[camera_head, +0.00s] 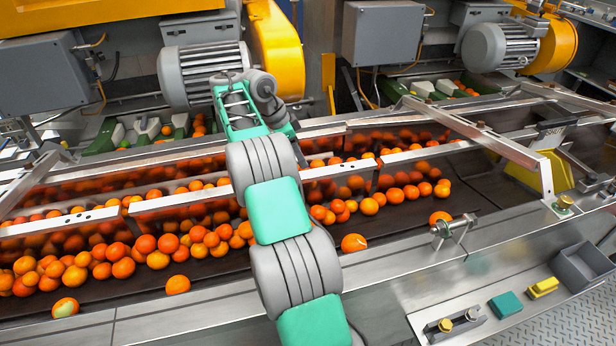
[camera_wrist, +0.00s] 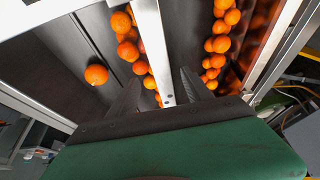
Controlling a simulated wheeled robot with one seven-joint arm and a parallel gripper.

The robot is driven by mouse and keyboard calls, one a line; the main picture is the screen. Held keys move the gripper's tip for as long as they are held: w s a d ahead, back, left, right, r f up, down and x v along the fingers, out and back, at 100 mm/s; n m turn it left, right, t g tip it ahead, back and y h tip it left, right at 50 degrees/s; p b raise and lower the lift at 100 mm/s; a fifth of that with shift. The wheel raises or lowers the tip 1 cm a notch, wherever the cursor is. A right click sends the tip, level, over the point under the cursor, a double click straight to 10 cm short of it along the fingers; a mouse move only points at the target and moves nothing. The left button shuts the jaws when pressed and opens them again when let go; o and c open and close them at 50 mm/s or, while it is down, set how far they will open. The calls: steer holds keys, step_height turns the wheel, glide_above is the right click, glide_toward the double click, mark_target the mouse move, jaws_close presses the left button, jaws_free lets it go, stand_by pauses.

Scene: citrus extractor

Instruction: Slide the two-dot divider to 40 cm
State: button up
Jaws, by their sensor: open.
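Long pale metal divider rails run along the orange conveyor. One rail (camera_head: 62,226) at the left of the head view has small dark dots near its end; I cannot make out their number surely. In the wrist view my gripper (camera_wrist: 158,78) is open, with one dark finger on each side of a pale metal rail (camera_wrist: 150,40). The rail passes between the fingers; I cannot tell whether they touch it.
Many oranges (camera_head: 200,240) lie in rows on the dark belt (camera_head: 400,225). Slanted metal bars (camera_head: 480,135) cross above the belt at right. A small clamp (camera_head: 452,230) stands on the front edge. A teal block (camera_head: 505,304) and yellow block (camera_head: 542,288) lie at front right.

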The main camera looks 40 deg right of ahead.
mark_target(310, 174)
steer(key=b+x, duration=0.6)
steer(key=x, duration=0.2)
steer(key=shift+d, duration=0.1)
steer(key=shift+c, duration=0.5)
jaws_close()
stand_by(0.6)
